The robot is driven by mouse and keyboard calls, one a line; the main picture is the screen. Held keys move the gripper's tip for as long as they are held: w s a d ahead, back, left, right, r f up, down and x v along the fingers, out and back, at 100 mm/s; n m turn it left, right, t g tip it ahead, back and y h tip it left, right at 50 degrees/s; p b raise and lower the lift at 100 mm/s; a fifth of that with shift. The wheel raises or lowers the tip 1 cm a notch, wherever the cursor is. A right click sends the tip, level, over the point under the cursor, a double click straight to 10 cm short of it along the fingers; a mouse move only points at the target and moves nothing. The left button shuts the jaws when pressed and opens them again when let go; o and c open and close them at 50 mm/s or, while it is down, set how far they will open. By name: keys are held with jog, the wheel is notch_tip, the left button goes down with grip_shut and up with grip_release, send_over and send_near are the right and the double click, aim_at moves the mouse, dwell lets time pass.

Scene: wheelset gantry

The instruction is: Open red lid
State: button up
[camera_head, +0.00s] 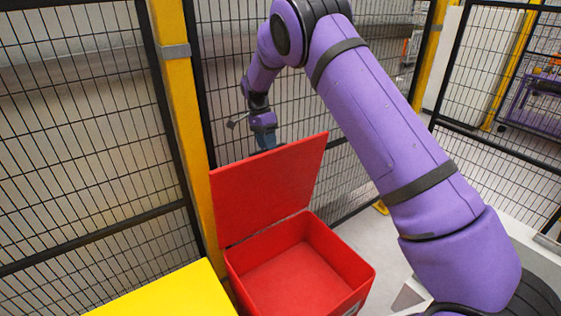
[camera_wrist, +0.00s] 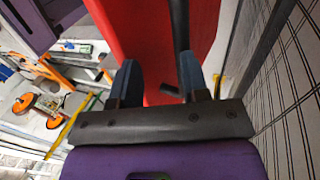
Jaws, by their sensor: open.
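The red lid (camera_head: 268,188) stands raised, close to upright, at the back left side of the red box (camera_head: 345,258). The box is open and its bare red floor shows; it looks empty. My gripper (camera_head: 266,145) is behind the lid near its top edge, partly hidden by it. In the wrist view my gripper (camera_wrist: 160,80) has its two dark fingers apart, with the red lid (camera_wrist: 135,30) beyond them. A dark bar lies in front of the red surface there. I cannot tell whether the fingers touch the lid.
A yellow surface (camera_head: 170,294) lies just left of the box. A yellow post (camera_head: 185,120) and black mesh fence (camera_head: 85,130) stand close behind the lid. Grey floor (camera_head: 375,238) shows right of the box. The wrist view shows orange equipment (camera_wrist: 45,75) at left.

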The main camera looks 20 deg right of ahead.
jog(key=s+r, duration=0.1)
jog(key=s, duration=1.3)
jog(key=shift+s+d+r, duration=0.2)
jog(key=shift+s+d, duration=0.1)
jog(key=shift+d, duration=0.1)
jog(key=c, duration=0.5)
jog(key=shift+w+d+r+t, duration=0.1)
jog(key=shift+w+d+t, duration=0.1)
jog(key=shift+t, duration=0.1)
grip_shut()
jog(key=t+y, duration=0.2)
jog(key=t, duration=0.4)
send_near(282, 156)
jog(key=s+r, duration=0.2)
jog(key=s, duration=0.1)
jog(key=x, duration=1)
jog(key=shift+w+a+f, duration=0.1)
jog(key=shift+a+f, duration=0.05)
jog(key=shift+a, duration=0.25)
